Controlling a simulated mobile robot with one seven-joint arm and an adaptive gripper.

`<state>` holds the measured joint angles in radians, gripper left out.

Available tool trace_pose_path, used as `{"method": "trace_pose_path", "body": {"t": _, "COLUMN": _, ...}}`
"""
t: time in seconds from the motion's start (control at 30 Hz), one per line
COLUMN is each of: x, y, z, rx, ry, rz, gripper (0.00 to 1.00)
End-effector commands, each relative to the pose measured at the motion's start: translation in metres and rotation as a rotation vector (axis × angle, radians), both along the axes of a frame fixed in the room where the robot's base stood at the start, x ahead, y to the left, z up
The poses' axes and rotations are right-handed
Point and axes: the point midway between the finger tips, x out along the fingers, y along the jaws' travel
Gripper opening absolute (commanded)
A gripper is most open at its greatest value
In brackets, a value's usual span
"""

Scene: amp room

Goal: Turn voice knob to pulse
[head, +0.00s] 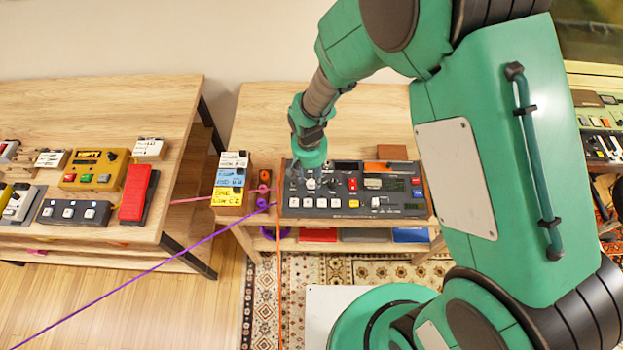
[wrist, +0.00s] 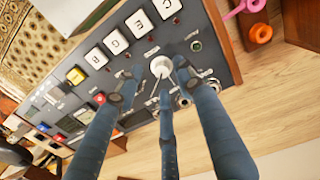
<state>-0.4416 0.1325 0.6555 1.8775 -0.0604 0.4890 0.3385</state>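The dark grey control panel (head: 350,206) sits on the middle wooden table. In the wrist view the panel (wrist: 70,88) lies tilted across the picture. A round white knob (wrist: 161,67) stands on it near the lettered white keys, with small labels around it too blurred to read. My gripper (wrist: 160,78) has its blue fingers spread around this knob, with gaps between fingers and knob; I cannot tell whether any finger touches it. In the head view my gripper (head: 301,172) is over the panel's left end and partly hides the knobs there.
White lettered keys (wrist: 116,43), a yellow button (wrist: 76,76) and metal jacks lie close to the fingers. Coloured label blocks (head: 230,180) and a pink ring (wrist: 245,7) are beside the panel. A second table (head: 90,120) with pedals stands at left.

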Motion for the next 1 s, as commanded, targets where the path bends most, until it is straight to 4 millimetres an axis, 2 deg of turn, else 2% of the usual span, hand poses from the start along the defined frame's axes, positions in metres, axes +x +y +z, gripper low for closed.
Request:
{"method": "trace_pose_path", "body": {"t": 0.3, "x": 0.0, "y": 0.002, "z": 0.053, "rx": 0.001, "ry": -0.001, "rz": -0.001, "gripper": 0.38}}
{"method": "trace_pose_path", "body": {"t": 0.5, "x": -0.001, "y": 0.002, "z": 0.077, "rx": 0.0, "ry": 0.002, "rz": -0.001, "gripper": 0.38}}
{"method": "trace_pose_path", "body": {"t": 0.7, "x": -0.001, "y": 0.002, "z": 0.087, "rx": -0.001, "ry": 0.004, "rz": -0.001, "gripper": 0.38}}
{"method": "trace_pose_path", "body": {"t": 1.0, "x": -0.001, "y": 0.002, "z": 0.087, "rx": -0.001, "ry": 0.004, "rz": 0.0, "gripper": 0.38}}
